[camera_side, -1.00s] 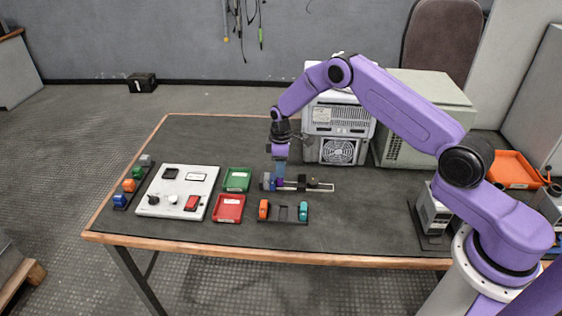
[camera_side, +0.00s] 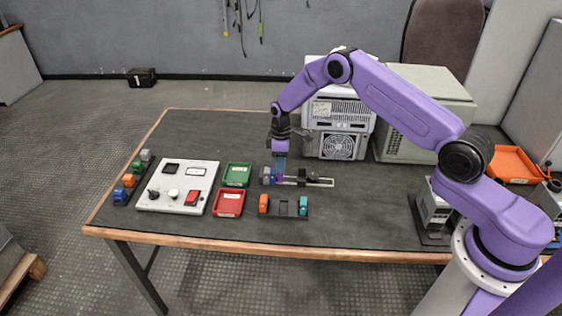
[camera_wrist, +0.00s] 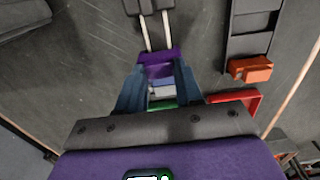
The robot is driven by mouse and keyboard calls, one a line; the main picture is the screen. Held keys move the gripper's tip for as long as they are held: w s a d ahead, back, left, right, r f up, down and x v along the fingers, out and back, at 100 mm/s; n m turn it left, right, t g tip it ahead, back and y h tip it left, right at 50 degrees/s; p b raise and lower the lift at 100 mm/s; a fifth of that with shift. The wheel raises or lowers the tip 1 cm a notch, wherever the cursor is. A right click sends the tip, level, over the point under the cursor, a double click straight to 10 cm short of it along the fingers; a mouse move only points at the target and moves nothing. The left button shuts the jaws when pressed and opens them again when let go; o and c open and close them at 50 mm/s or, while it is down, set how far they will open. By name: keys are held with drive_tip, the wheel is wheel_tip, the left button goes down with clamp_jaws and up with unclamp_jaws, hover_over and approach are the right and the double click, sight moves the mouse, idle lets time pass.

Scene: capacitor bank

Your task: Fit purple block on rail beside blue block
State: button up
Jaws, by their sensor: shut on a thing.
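My gripper (camera_side: 281,172) is low over the left end of the rail and points down. The purple block (camera_wrist: 158,62) is between its blue fingers, and my gripper (camera_wrist: 160,72) is shut on it. In the side view the purple block (camera_side: 281,177) is small and partly covered by the fingers. The rail (camera_side: 318,182) has two pale rods, and in the wrist view the rail (camera_wrist: 148,32) runs up from the purple block. A blue-grey block (camera_side: 267,178) sits just left of the fingers. I cannot tell whether the purple block is seated or touches the blue-grey block.
A dark block (camera_side: 302,177) sits farther right on the rail. A dark holder (camera_side: 284,209) with an orange block (camera_side: 264,204) and a teal block (camera_side: 303,205) lies in front. Green (camera_side: 236,174) and red (camera_side: 229,203) trays are left. A fan-backed case (camera_side: 338,120) stands behind.

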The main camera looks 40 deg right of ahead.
drive_tip(key=shift+f, duration=1)
idle(1.3)
drive_tip(key=o, duration=1.1)
drive_tip(key=shift+c, duration=0.2)
drive_tip(key=shift+r, duration=4)
drive_tip(key=s+a+r+n, duration=0.1)
drive_tip(key=s+a+r, duration=0.5)
drive_tip(key=s+r, duration=0.3)
drive_tip(key=s+a+r+n, duration=0.1)
drive_tip(key=s+a+r, duration=0.6)
drive_tip(key=s, duration=0.4)
drive_tip(key=s+d+r, duration=0.2)
drive_tip(key=s+d, duration=0.2)
drive_tip(key=s, duration=0.8)
drive_tip(key=s+d+r+n, duration=0.1)
drive_tip(key=s+d, duration=0.3)
drive_tip(key=s, duration=0.8)
drive_tip(key=shift+s+d+r+n, duration=0.3)
drive_tip(key=shift+s+d+r, duration=0.1)
drive_tip(key=shift+r, duration=0.25)
